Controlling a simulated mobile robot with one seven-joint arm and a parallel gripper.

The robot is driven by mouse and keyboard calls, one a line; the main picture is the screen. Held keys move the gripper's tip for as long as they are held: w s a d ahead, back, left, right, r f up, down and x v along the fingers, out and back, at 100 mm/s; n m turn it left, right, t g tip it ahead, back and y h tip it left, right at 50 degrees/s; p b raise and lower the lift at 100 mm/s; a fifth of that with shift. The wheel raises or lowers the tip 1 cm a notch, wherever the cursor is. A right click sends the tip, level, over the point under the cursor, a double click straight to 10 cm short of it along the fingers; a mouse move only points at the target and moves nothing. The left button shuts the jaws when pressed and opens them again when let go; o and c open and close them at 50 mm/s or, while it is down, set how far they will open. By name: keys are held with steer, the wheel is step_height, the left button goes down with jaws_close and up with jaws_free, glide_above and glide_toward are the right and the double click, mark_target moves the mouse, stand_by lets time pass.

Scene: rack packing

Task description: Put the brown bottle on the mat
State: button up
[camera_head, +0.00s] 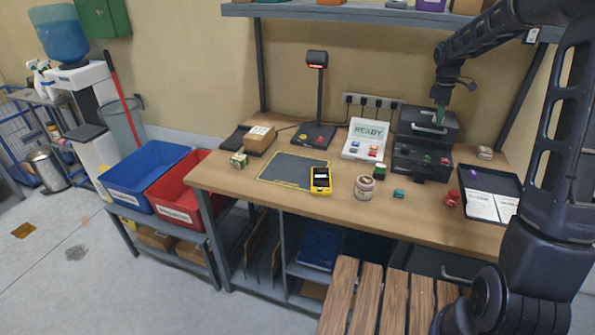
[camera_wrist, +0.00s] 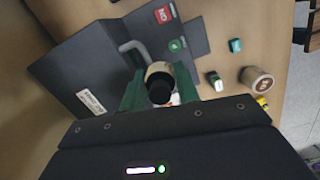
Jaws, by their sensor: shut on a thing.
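My gripper (camera_head: 439,117) is over the top of the black drawer unit at the back right of the bench. In the wrist view its green fingers are shut on a bottle (camera_wrist: 160,90) with a black cap and a pale label, taken as the brown bottle. Its body is mostly hidden under the cap, and I cannot make it out in the head view. I cannot tell whether it still touches the unit. The mat (camera_head: 283,170), dark with a yellow border, lies left of centre on the bench. A yellow handheld device (camera_head: 320,181) sits at its right front corner.
The drawer unit (camera_head: 421,160) also shows in the wrist view (camera_wrist: 85,65). A READY sign (camera_head: 367,132), a beige jar (camera_head: 364,189) and a teal block (camera_head: 399,193) stand between it and the mat. A scanner stand (camera_head: 320,90) rises behind the mat. The mat's middle looks clear.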

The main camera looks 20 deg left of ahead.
steer(key=s+a+r+n+t, duration=0.15)
steer(key=a+n, duration=0.85)
steer(key=a, duration=2.1)
steer(key=n+y, duration=0.1)
steer(key=n, duration=0.7)
glide_above(287, 158)
step_height(287, 158, down, 3)
step_height(287, 158, down, 20)
steer(key=shift+s+a+r, duration=0.1)
steer(key=shift+s+r, duration=0.05)
steer(key=shift+r, duration=0.05)
steer(key=o, duration=0.9)
steer(key=shift+f, duration=0.15)
steer(key=shift+o, duration=0.4)
steer(key=shift+r, duration=0.35)
step_height(287, 158, up, 12)
steer(key=s, duration=0.1)
steer(key=shift+s+a+f, duration=0.15)
steer(key=shift+s+f, duration=0.05)
steer(key=shift+s, duration=0.05)
